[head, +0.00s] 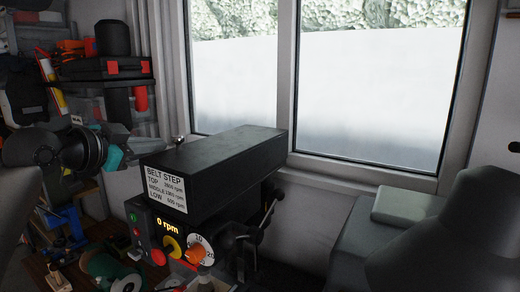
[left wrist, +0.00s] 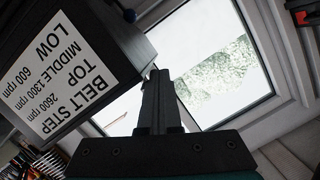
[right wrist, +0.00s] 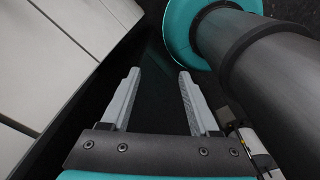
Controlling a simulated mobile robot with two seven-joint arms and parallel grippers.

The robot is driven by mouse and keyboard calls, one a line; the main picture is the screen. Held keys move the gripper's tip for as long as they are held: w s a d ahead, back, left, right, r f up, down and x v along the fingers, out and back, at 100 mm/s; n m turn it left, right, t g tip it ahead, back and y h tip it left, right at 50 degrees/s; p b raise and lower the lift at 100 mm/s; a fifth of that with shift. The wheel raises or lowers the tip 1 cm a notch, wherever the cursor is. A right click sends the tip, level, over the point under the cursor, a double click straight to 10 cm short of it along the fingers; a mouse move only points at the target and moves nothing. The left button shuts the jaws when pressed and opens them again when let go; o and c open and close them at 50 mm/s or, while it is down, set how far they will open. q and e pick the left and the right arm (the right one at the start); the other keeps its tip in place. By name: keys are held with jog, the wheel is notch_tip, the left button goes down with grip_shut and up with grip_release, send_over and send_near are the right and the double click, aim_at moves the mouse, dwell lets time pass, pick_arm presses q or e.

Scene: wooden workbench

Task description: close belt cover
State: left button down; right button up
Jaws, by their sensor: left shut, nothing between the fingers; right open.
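The belt cover (head: 230,155) is a long black box on top of the drill press. Its top looks flat, and a white BELT STEP label (head: 166,189) is on its front end. A small knob (head: 179,140) shows at its left edge. My left gripper (head: 138,148) is just left of the cover's front end, shut and empty. In the left wrist view its fingers (left wrist: 158,78) are together beside the cover (left wrist: 105,35), with no clear contact. My right gripper (right wrist: 155,80) is open and empty, away from the cover; the head view does not show its fingers.
The drill press front panel (head: 172,243) reads 0 rpm, with buttons and dials. Shelves with a black and red toolbox (head: 105,68) stand at the left, above a cluttered bench. A window (head: 370,90) is behind. A green spool (head: 105,270) lies at lower left.

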pick_arm(q)
jog(key=shift+f, duration=0.2)
pick_arm(e)
jog(key=shift+s+d, duration=0.1)
jog(key=shift+d, duration=0.1)
pick_arm(q)
jog(key=shift+r, duration=0.1)
pick_arm(e)
jog(key=shift+r, duration=0.1)
pick_arm(q)
jog(key=s+a+r, duration=0.5)
jog(key=s+r, duration=0.1)
jog(key=s, duration=0.2)
jog(key=shift+a+r+b, duration=0.25)
jog(key=shift+b, duration=0.2)
pick_arm(e)
jog(key=shift+s+a+f, duration=0.25)
jog(key=shift+a+f, duration=0.15)
jog(key=shift+f, duration=0.1)
